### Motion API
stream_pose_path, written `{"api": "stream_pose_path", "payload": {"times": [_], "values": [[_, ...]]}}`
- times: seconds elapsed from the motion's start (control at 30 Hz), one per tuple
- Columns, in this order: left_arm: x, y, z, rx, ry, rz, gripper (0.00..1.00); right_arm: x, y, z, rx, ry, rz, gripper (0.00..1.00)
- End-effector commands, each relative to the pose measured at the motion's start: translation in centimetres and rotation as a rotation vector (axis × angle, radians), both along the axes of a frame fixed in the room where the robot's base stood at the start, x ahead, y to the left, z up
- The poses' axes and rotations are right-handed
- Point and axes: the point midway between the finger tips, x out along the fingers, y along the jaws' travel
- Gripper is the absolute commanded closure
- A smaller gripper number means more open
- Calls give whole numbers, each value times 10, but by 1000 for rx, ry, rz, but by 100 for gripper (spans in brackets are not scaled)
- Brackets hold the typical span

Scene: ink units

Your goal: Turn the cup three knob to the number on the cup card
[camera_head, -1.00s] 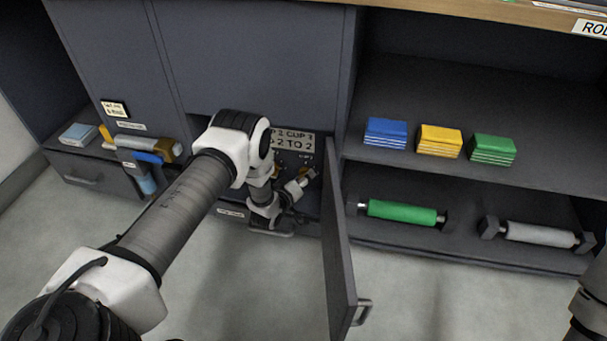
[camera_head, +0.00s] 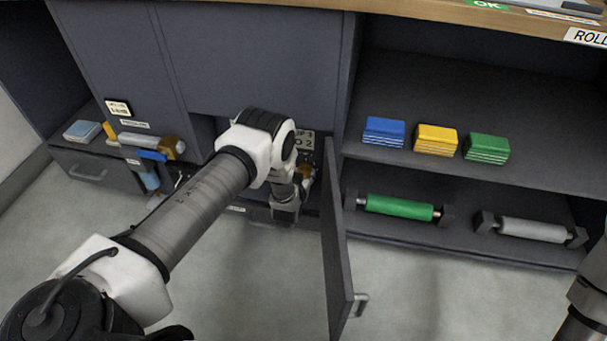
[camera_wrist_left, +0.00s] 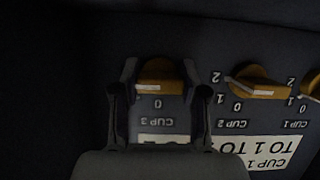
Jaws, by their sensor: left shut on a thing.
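The cup three knob (camera_wrist_left: 158,72) is orange with a white mark, above an upside-down CUP 3 label in the left wrist view. My left gripper (camera_wrist_left: 158,80) has one finger on each side of it and is shut on it. A 0 shows just below the knob; its other numbers are hidden by the fingers. The cup card (camera_wrist_left: 265,152) is white and partly covered by my gripper; "CUP 1" and "TO 1 TO" read on it. In the head view my left arm hides most of the card (camera_head: 304,143). My right gripper is out of view.
The cup two knob (camera_wrist_left: 258,80) is beside the held knob, with another orange knob at the edge. In the head view an open cabinet door (camera_head: 336,250) stands close right of my left arm. Shelves hold colored packs (camera_head: 437,139) and a green roller (camera_head: 398,207).

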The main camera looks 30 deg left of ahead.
Motion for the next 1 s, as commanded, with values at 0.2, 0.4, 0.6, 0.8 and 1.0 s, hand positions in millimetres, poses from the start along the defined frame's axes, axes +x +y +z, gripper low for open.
{"api": "stream_pose_path", "payload": {"times": [0.2, 0.4, 0.6, 0.8, 1.0], "values": [[0, 0, -1, 32, 9, -2, 92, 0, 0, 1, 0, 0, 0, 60], [0, 0, -1, 35, 10, -2, 92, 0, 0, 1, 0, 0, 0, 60], [0, 0, -1, 34, 10, -2, 43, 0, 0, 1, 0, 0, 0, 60], [0, 0, 0, 33, 10, -1, 31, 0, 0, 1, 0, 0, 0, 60], [-3, -1, 1, 33, 11, 0, 31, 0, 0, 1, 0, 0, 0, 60]]}}
